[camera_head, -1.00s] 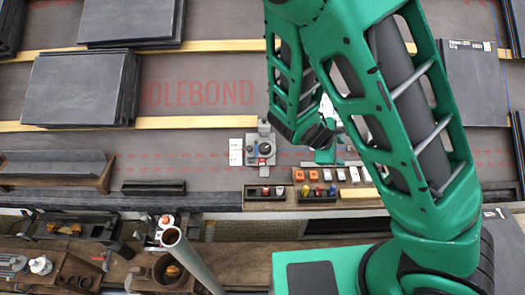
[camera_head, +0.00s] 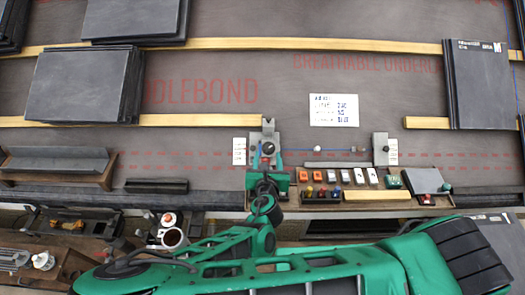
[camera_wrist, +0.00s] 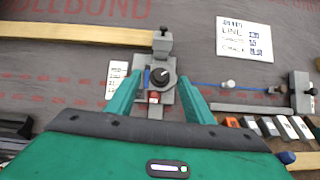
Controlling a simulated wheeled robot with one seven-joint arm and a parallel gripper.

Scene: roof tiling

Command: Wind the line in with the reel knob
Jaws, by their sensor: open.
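The reel (camera_head: 268,155) is a small grey block with a dark round knob (camera_wrist: 160,77) on top, marked with a light pointer. A red part shows just below the knob in the wrist view. My green gripper (camera_wrist: 159,98) is open, one finger on each side of the reel's lower part, with the knob between and slightly beyond the tips. I cannot tell whether the fingers touch it. In the head view my gripper (camera_head: 268,178) reaches the reel from below.
A white note (camera_head: 334,110) lies above the line. A tray with several orange and white blocks (camera_head: 318,176) and coloured knobs stands right of my gripper. Slate stacks (camera_head: 82,84) lie further off.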

